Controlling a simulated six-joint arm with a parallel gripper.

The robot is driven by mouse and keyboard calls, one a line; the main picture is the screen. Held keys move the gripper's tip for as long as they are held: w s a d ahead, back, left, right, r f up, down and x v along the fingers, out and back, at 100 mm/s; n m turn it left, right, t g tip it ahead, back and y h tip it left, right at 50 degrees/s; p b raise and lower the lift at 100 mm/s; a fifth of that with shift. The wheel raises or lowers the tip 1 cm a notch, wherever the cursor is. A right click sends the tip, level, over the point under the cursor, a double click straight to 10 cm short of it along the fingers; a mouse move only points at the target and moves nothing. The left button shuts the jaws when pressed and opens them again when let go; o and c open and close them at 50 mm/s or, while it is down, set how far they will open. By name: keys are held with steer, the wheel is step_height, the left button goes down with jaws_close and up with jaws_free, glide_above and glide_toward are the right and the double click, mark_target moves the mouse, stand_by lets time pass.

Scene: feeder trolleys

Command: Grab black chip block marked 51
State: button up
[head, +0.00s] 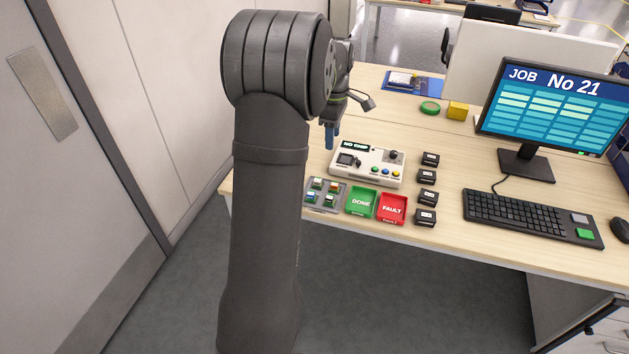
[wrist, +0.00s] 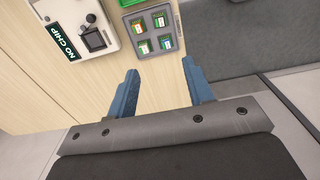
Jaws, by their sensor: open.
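Several black chip blocks with white labels stand in a column on the desk in the head view, from the back one (head: 430,159) through two more (head: 427,177) (head: 427,197) to the front one (head: 425,217). Their numbers are too small to read, so I cannot tell which is 51. My gripper (head: 331,136) hangs above the desk, left of the blocks and near the back left of the test device. In the wrist view my gripper (wrist: 160,69) has its blue fingers apart with nothing between them. No black block shows there.
The white device (head: 368,179) marked NO CHIP lies between gripper and blocks. In front are a grey chip tray (head: 343,207), a green DONE bin (head: 361,201) and a red FAULT bin (head: 392,208). A keyboard (head: 530,215) and monitor (head: 548,105) stand right.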

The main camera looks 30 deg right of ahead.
steer(key=m, duration=1.9)
glide_above(329, 197)
steer(key=f, duration=1.2)
steer(key=d+f, duration=0.1)
steer(key=f, duration=0.5)
steer(key=shift+s+a+f, duration=0.1)
steer(key=shift+a+f, duration=0.15)
steer(key=shift+f, duration=1.1)
steer(key=shift+a+f, duration=0.2)
steer(key=shift+f, duration=1.15)
jaws_close()
